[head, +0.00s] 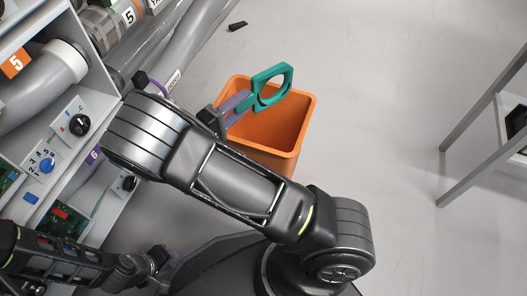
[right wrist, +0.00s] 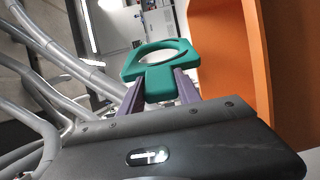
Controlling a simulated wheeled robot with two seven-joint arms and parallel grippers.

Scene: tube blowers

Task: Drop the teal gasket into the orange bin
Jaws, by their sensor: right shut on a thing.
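The teal gasket (head: 267,86) is a ring with a short tab. My right gripper (head: 240,104) is shut on its tab, and the ring sticks out beyond the fingertips. In the head view the gasket overlaps the far rim of the orange bin (head: 303,128). In the right wrist view the gasket (right wrist: 158,66) is between the purple fingers (right wrist: 160,88), with the bin wall (right wrist: 225,60) close at its right. My left gripper (head: 170,266) is low in the head view, away from the bin; its finger gap is unclear.
A panel with knobs and switches (head: 62,130) and large grey pipes (head: 185,50) stand at the left. A metal-legged table (head: 480,125) is at the far right. A small dark object (head: 237,26) lies on the floor behind the bin. The floor right of the bin is clear.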

